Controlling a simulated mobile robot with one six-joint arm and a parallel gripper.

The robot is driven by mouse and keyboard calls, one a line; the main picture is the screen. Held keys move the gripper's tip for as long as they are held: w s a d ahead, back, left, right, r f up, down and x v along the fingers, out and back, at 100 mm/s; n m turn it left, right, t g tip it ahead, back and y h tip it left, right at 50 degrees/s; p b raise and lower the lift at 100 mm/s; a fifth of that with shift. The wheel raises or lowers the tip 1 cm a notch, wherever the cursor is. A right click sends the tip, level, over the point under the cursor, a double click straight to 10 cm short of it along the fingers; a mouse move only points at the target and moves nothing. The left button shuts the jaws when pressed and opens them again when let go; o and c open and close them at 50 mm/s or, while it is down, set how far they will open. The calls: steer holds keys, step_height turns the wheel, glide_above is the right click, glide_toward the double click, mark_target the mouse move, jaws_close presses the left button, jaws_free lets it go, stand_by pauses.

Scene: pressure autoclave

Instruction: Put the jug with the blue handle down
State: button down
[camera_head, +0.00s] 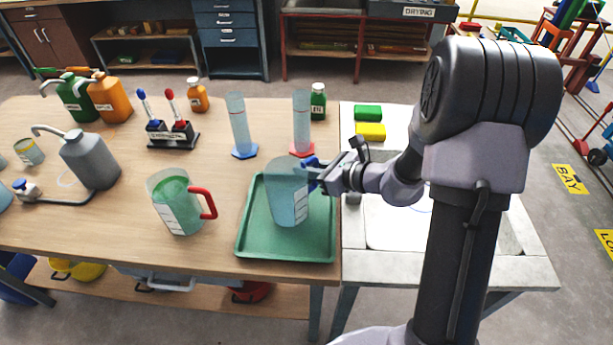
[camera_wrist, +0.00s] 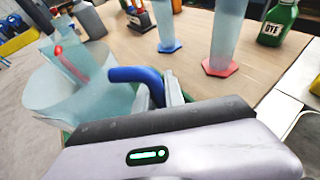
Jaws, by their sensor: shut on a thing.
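The jug with the blue handle (camera_head: 287,196) is a clear, pale blue-tinted jug over the green tray (camera_head: 258,246) at the front right of the wooden table. It looks close to upright; I cannot tell whether its base touches the tray. My gripper (camera_head: 314,176) is shut on its blue handle from the right. In the wrist view, the jug (camera_wrist: 60,100) fills the left side and its blue handle (camera_wrist: 135,74) runs between the fingers (camera_wrist: 160,92). A second jug with a red handle (camera_head: 178,204) holds green liquid and stands left of the tray.
A measuring cylinder with a blue base (camera_head: 239,125) and one with a red base (camera_head: 301,124) stand behind the tray. A grey wash bottle (camera_head: 90,160) and a pipette stand (camera_head: 170,132) are further left. A sink counter (camera_head: 390,235) adjoins the table at right.

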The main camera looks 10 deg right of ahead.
step_height(320, 180, down, 2)
steer(key=shift+r, duration=0.2)
steer(key=c, duration=1.8)
jaws_free()
steer(key=shift+f, duration=0.2)
steer(key=shift+c, duration=0.2)
steer(key=o, duration=0.4)
